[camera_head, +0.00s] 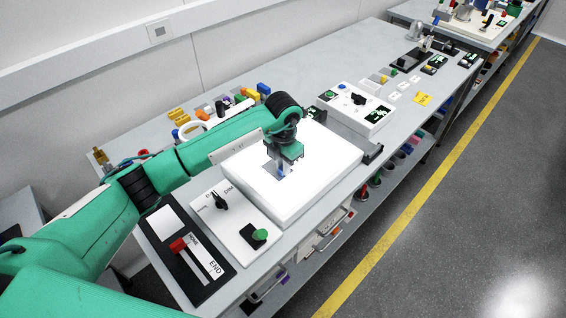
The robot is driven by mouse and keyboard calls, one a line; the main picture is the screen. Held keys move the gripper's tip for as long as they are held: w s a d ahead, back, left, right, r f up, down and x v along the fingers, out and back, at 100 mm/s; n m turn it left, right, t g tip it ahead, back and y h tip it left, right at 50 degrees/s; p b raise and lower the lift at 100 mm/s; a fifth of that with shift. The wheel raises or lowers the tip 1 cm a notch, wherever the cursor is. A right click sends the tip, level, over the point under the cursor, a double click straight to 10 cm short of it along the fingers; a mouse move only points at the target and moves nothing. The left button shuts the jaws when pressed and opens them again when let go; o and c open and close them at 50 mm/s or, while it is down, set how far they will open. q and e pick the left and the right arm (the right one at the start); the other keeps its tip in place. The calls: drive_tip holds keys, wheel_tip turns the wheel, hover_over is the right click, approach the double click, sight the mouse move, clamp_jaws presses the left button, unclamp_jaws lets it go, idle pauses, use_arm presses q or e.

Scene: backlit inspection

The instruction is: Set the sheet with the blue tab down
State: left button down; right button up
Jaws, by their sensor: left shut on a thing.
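My left gripper (283,160) hangs over the bright white light panel (322,165), fingers pointing down. It is shut on the blue tab of a small sheet (270,168). The sheet looks grey and see-through against the glow, and the gripper hides part of it. I cannot tell whether the sheet touches the panel or hangs just above it. My right gripper is not in view.
A control plate with a black knob and a green button (260,236) lies in front of the panel. A black slider unit with a red handle (180,245) is at its left. Another control box (356,106) and small coloured parts stand behind. Most of the panel is bare.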

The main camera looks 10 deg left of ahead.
use_arm(q)
drive_tip(key=shift+f, duration=0.15)
drive_tip(key=c, duration=1.4)
unclamp_jaws()
drive_tip(key=shift+r, duration=0.25)
drive_tip(key=shift+w+r, duration=0.1)
drive_tip(key=shift+r, duration=0.2)
wheel_tip(320, 180, up, 11)
drive_tip(key=b, duration=0.3)
drive_tip(key=shift+r+b, duration=0.15)
drive_tip(key=shift+b, duration=0.25)
